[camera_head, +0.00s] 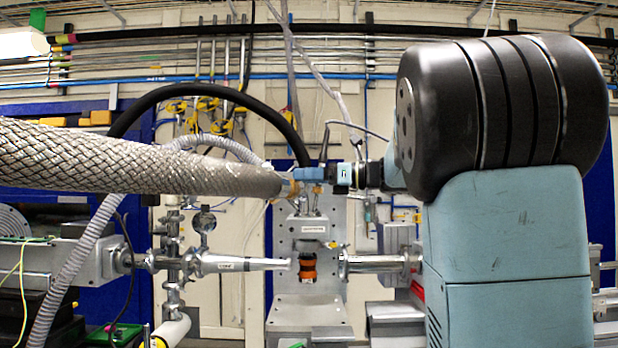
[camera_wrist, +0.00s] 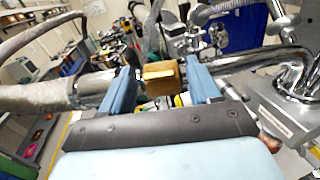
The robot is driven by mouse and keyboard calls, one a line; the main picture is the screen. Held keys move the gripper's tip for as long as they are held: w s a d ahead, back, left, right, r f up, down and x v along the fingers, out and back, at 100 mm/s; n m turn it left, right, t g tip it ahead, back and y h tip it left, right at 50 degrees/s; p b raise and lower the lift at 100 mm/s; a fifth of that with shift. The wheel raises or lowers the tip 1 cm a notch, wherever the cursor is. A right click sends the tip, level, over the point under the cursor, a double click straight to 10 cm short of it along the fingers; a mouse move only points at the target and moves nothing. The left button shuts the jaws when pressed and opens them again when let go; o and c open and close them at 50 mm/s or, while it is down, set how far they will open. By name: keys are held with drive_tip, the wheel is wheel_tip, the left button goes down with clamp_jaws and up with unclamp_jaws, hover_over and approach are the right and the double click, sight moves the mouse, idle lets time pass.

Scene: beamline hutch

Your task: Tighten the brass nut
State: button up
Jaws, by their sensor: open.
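The brass nut (camera_wrist: 162,76) shows in the wrist view as a squarish gold-brown block between my two blue fingers. My gripper (camera_wrist: 160,72) is open, with one finger on each side of the nut. I cannot tell whether either finger touches it. In the head view the nut (camera_head: 294,188) is a small brass band at the right end of the thick braided hose (camera_head: 140,165), and my gripper (camera_head: 312,174) is at it from the right, its blue finger hiding part of it. The hose also shows in the wrist view (camera_wrist: 45,97).
Below the nut, a grey stand (camera_head: 308,312) carries an orange-and-black piece (camera_head: 307,268) between two metal beam pipes (camera_head: 240,263). A black cable (camera_head: 215,88) arches behind the hose. In the wrist view, shiny bent pipework (camera_wrist: 280,65) is close on the right.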

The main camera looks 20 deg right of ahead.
drive_tip(key=shift+c, duration=0.2)
drive_tip(key=c, duration=1)
drive_tip(key=shift+f+y, duration=0.15)
drive_tip(key=shift+y, duration=0.15)
drive_tip(key=shift+d, duration=0.1)
drive_tip(key=o, duration=1)
drive_tip(key=shift+o, duration=0.2)
drive_tip(key=shift+s, duration=0.1)
drive_tip(key=v, duration=1.3)
drive_tip(key=shift+s+d+f, duration=0.2)
drive_tip(key=shift+d, duration=0.1)
